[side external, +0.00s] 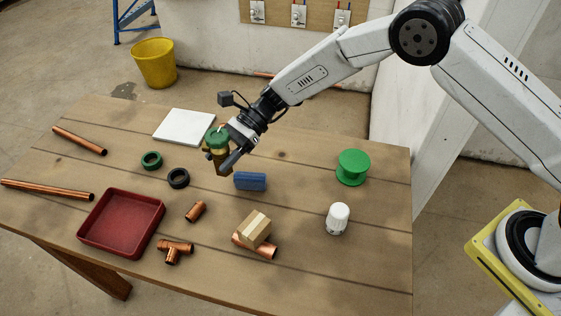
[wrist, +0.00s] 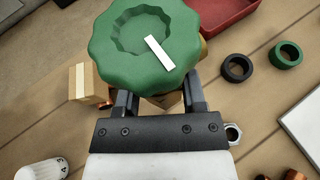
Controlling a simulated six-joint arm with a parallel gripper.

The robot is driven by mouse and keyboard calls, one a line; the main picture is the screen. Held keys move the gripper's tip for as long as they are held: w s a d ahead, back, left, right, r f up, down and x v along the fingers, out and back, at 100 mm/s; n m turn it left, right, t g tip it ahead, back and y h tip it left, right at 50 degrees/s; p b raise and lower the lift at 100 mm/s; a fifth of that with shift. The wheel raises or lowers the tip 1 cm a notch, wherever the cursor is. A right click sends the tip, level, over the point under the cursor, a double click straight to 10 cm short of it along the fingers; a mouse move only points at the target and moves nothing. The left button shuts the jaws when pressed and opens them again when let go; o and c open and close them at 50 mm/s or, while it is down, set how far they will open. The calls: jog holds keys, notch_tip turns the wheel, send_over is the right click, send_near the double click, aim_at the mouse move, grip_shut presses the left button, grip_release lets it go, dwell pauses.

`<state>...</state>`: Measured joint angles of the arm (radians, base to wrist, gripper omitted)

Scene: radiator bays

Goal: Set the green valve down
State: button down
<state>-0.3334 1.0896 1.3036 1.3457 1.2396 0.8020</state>
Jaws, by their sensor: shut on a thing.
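The green valve (side external: 217,140) has a green lobed handwheel and a brass body below it. It is held upright in my gripper (side external: 228,152), at the far middle of the table. In the wrist view its green handwheel (wrist: 145,45) fills the top centre, with a white mark on it. The gripper's two fingers (wrist: 160,98) reach under the handwheel on either side, shut on the valve's body. The handwheel hides most of that body in the wrist view. I cannot tell whether the valve's lower end touches the table.
The wooden table (side external: 330,265) holds a red tray (side external: 120,254), a white plate (side external: 184,126), a blue block (side external: 250,181), a cardboard box (side external: 255,228), a green spool (side external: 352,167), a white knob (side external: 338,218), a black ring (side external: 178,178), a green ring (side external: 151,160) and several copper pieces.

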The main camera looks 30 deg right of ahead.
jog(key=shift+w+a+f, duration=0.4)
jog(key=shift+w+f, duration=0.3)
jog(key=shift+f, duration=0.15)
jog(key=shift+w+a+f, duration=0.4)
jog(key=shift+w+f, duration=0.3)
jog(key=shift+f, duration=0.2)
jog(key=shift+w+a+f, duration=0.4)
jog(key=shift+w+f, duration=0.3)
jog(key=shift+f, duration=0.15)
jog(key=shift+f, duration=0.1)
jog(key=shift+w+a+f, duration=0.15)
jog(key=shift+w+f, duration=0.15)
jog(key=shift+f, duration=1.55)
jog(key=shift+f, duration=0.6)
jog(key=shift+c, duration=0.8)
grip_release()
jog(key=shift+s+f, duration=0.1)
